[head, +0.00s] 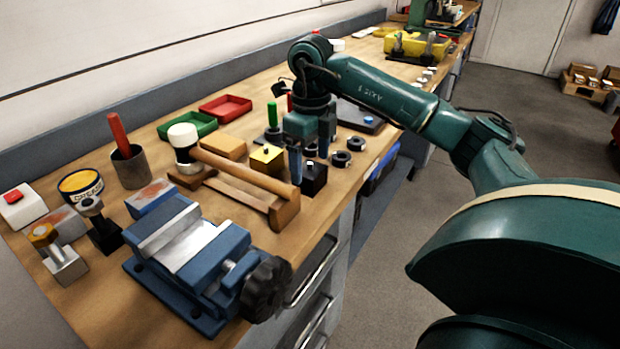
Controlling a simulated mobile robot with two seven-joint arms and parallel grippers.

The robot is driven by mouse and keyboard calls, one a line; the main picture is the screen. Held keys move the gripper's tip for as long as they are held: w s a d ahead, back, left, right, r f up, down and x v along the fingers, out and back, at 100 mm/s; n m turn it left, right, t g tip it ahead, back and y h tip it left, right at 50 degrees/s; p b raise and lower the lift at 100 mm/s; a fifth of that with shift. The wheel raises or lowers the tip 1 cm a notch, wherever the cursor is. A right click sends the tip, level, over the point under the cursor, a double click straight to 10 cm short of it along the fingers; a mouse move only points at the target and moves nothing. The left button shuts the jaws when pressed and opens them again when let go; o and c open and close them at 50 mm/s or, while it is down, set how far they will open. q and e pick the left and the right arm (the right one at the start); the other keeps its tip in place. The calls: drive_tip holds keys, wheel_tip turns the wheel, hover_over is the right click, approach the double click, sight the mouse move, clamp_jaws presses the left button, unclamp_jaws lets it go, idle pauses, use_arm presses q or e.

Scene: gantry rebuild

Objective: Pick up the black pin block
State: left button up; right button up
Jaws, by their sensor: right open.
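The black pin block (315,180), a small dark cube, stands on the wooden workbench (150,300) near its front edge. My right gripper (309,160) points down just above and behind it, with its fingers apart and nothing seen between them. The fingers overlap the block's upper part in this view, so I cannot tell whether they touch it or how much height is left. My left gripper is not in view.
A yellow-topped block (266,159) stands just left of the black block. A wooden-handled mallet (245,166) lies across a wooden rest in front. A blue vise (195,262) fills the near bench.

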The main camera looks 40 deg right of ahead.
drive_tip(key=shift+w+f, duration=0.1)
drive_tip(key=shift+f, duration=1.85)
drive_tip(key=shift+c, duration=0.6)
drive_tip(key=c, duration=1.2)
